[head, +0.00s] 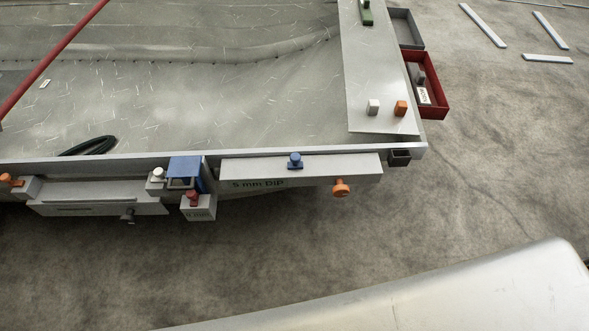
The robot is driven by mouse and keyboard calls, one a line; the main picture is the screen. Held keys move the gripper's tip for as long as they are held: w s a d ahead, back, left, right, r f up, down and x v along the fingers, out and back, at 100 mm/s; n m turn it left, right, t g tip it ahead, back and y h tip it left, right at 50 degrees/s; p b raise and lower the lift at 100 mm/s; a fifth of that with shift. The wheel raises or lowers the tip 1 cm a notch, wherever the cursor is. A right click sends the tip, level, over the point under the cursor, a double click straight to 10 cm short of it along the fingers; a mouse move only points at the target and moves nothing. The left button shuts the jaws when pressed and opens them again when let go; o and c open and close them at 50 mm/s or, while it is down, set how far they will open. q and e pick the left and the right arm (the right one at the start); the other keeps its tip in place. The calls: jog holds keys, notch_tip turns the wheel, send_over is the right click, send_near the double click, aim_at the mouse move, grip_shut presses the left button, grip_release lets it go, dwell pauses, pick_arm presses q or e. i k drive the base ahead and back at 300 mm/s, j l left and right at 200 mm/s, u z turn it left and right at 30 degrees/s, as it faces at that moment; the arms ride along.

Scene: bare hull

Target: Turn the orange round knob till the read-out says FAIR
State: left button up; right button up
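An orange round knob (341,187) sticks out from the front of a long pale box on the near edge of the metal bench. The box's front face carries a read-out (259,184) in dark green letters that appears to say "5 mm DIP". A blue knob (295,160) stands on top of the same box. Another orange knob (10,180) sits at the far left edge, on a different box. Neither of my grippers is in view, and nothing touches the knob at the front of the long box.
Left of the box are a blue block (186,173), a red knob (192,198) and a white knob (157,175). White and orange square pegs stand on a plate (381,65) at right. A red tray (434,93) hangs beside it.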

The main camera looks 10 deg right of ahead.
aim_at(341, 190)
jog(key=z, duration=0.85)
jog(key=k+l+u, duration=0.15)
jog(key=k+u, duration=0.15)
jog(key=u, duration=0.15)
jog(key=k+l+u, duration=0.1)
jog(key=k+u, duration=0.3)
jog(key=i, duration=0.1)
